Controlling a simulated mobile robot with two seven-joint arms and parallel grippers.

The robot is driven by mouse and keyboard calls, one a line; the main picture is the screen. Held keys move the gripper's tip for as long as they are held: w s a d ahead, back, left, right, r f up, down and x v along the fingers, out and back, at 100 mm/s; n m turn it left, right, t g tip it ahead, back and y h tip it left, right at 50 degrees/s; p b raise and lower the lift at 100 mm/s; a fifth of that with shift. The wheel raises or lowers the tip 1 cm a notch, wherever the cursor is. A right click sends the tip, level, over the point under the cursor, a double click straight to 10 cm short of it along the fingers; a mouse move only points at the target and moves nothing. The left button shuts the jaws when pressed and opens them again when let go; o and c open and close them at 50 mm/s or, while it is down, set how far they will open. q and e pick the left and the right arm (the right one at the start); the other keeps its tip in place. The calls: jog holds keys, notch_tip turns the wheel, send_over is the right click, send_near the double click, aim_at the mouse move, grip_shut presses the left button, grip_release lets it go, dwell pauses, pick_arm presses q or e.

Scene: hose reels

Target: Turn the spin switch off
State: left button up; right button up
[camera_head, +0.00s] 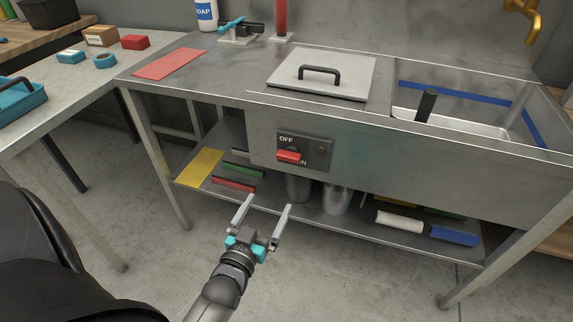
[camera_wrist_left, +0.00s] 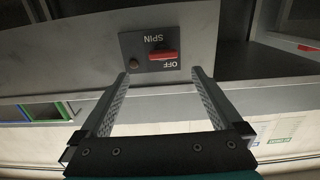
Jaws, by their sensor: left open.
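The switch panel (camera_head: 313,143) is on the steel front of the sink unit, marked OFF above and SPIN below. Its red switch lever (camera_head: 290,156) sticks out and partly covers the SPIN label in the head view. In the left wrist view the panel appears upside down, and the red lever (camera_wrist_left: 165,55) lies between SPIN and OFF, close to OFF. I cannot tell for sure which position it is in. My left gripper (camera_head: 268,203) is open and empty, below and in front of the panel, with its fingertips (camera_wrist_left: 158,73) pointing toward it and apart from the lever.
A small round indicator (camera_head: 321,150) sits beside the lever. Above is the steel counter with a handled lid (camera_head: 345,80) and a sink basin (camera_head: 480,125). A lower shelf (camera_head: 350,222) holds several coloured items. Floor is free in front.

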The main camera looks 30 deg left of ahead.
aim_at(287, 159)
pick_arm(q)
jog(key=b+x, duration=0.1)
jog(key=x, duration=0.3)
jog(key=r+b+x, duration=0.1)
jog(key=b+x, duration=0.1)
jog(key=x, duration=0.3)
jog(key=b+x, duration=0.2)
jog(key=x, duration=0.2)
jog(key=shift+w+a+r, duration=0.3)
jog(key=shift+a, duration=0.05)
jog(key=shift+b+x, duration=0.3)
jog(key=shift+x, duration=0.5)
pick_arm(e)
jog(key=w+a+r+t, duration=0.1)
jog(key=w+r, duration=0.3)
jog(key=r, duration=0.7)
jog(key=shift+w+a+r+t, duration=0.2)
jog(key=shift+w+a+t, duration=0.1)
jog(key=shift+w+a, duration=0.1)
pick_arm(q)
jog(key=shift+r, duration=0.1)
jog(key=c, duration=1.2)
